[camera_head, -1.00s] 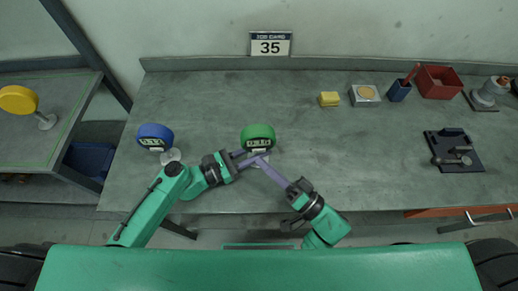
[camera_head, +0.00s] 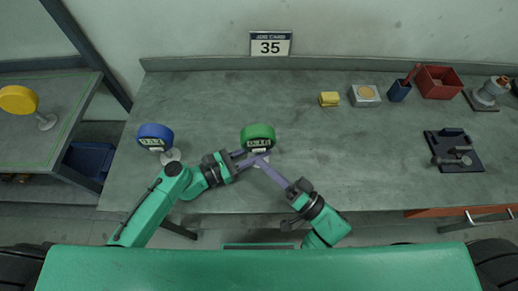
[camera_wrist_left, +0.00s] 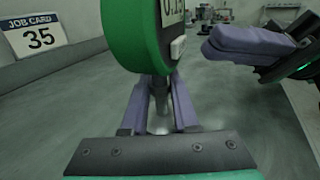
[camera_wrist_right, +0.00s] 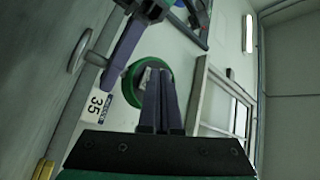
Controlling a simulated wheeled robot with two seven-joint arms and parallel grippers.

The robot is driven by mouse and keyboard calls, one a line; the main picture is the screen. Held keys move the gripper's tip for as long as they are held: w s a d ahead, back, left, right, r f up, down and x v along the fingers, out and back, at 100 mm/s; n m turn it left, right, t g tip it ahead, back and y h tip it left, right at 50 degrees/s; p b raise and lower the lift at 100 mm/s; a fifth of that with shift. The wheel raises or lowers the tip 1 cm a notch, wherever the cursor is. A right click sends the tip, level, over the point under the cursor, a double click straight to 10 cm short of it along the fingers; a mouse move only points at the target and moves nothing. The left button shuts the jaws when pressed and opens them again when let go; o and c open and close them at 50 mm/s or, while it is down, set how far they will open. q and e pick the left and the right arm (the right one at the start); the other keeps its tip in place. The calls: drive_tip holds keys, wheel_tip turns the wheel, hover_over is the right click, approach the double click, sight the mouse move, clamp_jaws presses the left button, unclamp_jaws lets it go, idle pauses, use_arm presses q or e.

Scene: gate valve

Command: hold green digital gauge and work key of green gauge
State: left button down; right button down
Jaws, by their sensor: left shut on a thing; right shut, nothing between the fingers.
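The green digital gauge (camera_head: 258,134) stands upright on the bench, its display facing me. It fills the top of the left wrist view (camera_wrist_left: 145,30), with a pale key (camera_wrist_left: 178,48) below the display. My left gripper (camera_head: 243,157) is shut on the gauge's stem (camera_wrist_left: 160,88), just under the green body. My right gripper (camera_head: 258,158) is shut and empty, its fingertips close to the front of the gauge below the display. In the right wrist view its closed fingers (camera_wrist_right: 160,85) overlap the gauge face.
A blue gauge (camera_head: 155,136) stands to the left. A yellow gauge (camera_head: 18,99) is on the side table. A yellow block (camera_head: 329,99), a red bin (camera_head: 438,82) and a dark fixture (camera_head: 455,152) are on the right. The middle right of the bench is clear.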

drive_tip(key=shift+w, duration=0.15)
drive_tip(key=shift+w, duration=0.3)
drive_tip(key=shift+w+a, duration=0.1)
drive_tip(key=shift+w, duration=0.25)
idle(0.9)
drive_tip(key=shift+s, duration=0.8)
drive_tip(key=shift+s+d, duration=0.15)
drive_tip(key=shift+s, duration=1.1)
drive_tip(key=shift+s+d, duration=0.15)
drive_tip(key=shift+s, duration=1.1)
